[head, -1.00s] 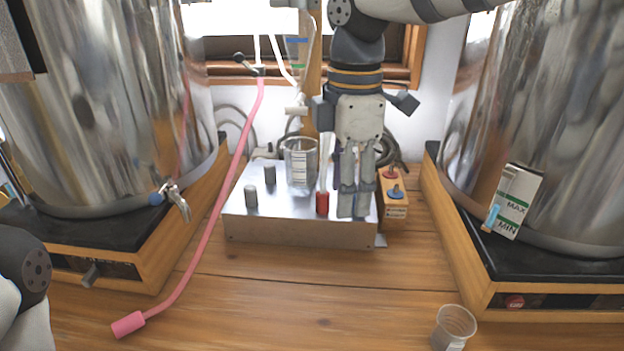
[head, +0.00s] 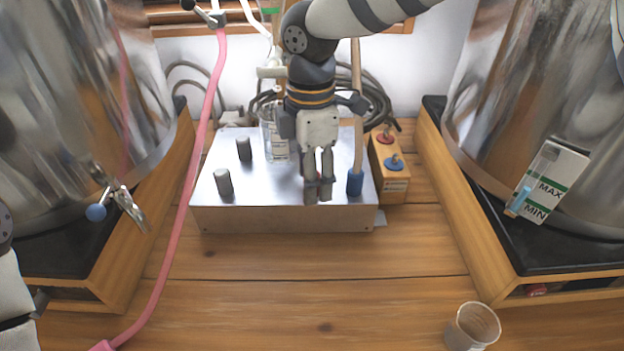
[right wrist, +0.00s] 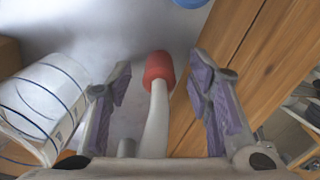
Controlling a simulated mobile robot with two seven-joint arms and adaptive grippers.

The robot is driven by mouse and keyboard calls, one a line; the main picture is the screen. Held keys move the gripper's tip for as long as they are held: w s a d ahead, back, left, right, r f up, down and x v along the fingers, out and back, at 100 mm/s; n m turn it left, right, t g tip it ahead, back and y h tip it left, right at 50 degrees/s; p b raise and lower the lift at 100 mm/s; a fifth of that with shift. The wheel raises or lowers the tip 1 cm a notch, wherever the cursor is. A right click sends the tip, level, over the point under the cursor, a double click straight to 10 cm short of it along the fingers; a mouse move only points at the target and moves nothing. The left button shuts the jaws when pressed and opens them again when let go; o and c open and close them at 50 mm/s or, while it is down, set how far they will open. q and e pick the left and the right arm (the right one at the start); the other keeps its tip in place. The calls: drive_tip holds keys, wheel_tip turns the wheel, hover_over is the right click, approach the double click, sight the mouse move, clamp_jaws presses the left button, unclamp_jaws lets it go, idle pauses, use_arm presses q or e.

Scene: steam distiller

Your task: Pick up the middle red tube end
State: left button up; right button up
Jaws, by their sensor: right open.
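The red tube end (right wrist: 159,66), on a white tube, shows in the right wrist view between my right gripper's two purple-padded fingers (right wrist: 165,88). The fingers are apart and do not touch it. A blue tube end (head: 355,182) stands on the box just right of the gripper. A blue thing also shows at the top edge of the right wrist view (right wrist: 190,2).
A glass beaker (head: 272,150) stands left of the gripper. A pink tube (head: 187,180) runs down the left side. A wooden box with red and blue terminals (head: 388,170) is at right. A plastic cup (head: 472,327) is front right. The front table is largely clear.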

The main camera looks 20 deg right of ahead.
drive_tip(key=shift+f, duration=0.45)
drive_tip(key=shift+w, duration=0.1)
clamp_jaws()
drive_tip(key=shift+r, duration=0.1)
